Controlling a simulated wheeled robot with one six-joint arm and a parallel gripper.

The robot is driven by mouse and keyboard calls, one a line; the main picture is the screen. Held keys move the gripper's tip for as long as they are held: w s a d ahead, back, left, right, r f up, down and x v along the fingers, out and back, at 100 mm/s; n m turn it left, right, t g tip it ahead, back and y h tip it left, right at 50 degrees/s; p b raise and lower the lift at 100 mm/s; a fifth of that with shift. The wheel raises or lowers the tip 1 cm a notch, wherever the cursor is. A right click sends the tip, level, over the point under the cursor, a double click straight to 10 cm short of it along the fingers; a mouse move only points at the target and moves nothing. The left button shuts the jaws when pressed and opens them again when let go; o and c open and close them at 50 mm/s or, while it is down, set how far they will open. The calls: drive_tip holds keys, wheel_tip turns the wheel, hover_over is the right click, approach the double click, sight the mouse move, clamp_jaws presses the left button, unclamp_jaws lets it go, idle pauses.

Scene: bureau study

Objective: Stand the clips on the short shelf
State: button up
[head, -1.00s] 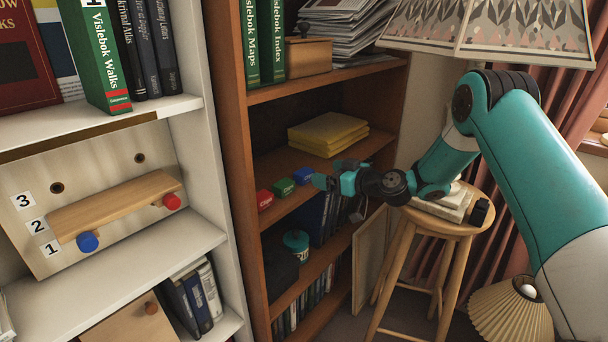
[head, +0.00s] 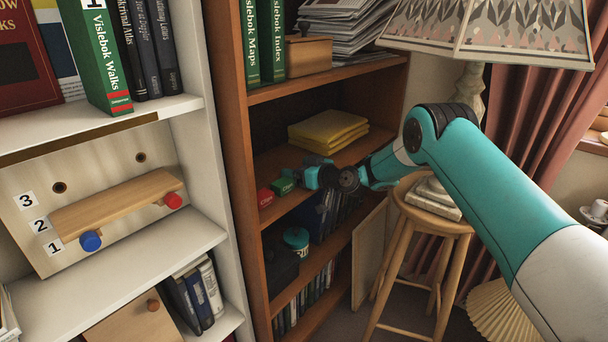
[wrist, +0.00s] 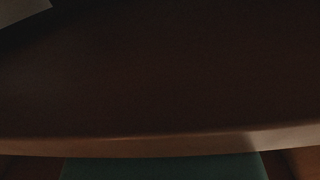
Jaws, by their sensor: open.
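A red box (head: 265,198) and a green box (head: 284,186) stand near the front of the brown bookcase's middle shelf. Their white lettering is too small to read surely, so I cannot tell which holds the clips. A blue box beside them is mostly hidden behind my gripper. My gripper (head: 308,178) is open at that shelf's front edge, just right of the green box; I cannot tell whether it touches anything. The short shelf (head: 120,203) is a wooden plank on a board at left, with a blue knob (head: 90,241) and a red knob (head: 173,200); its top is bare.
A teal tin (head: 296,240) stands on the shelf below. A wooden stool (head: 436,224) with books stands at right. The wrist view shows mostly a dark shelf surface (wrist: 160,80) and its front edge.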

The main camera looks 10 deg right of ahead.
drive_tip(key=c, duration=1.1)
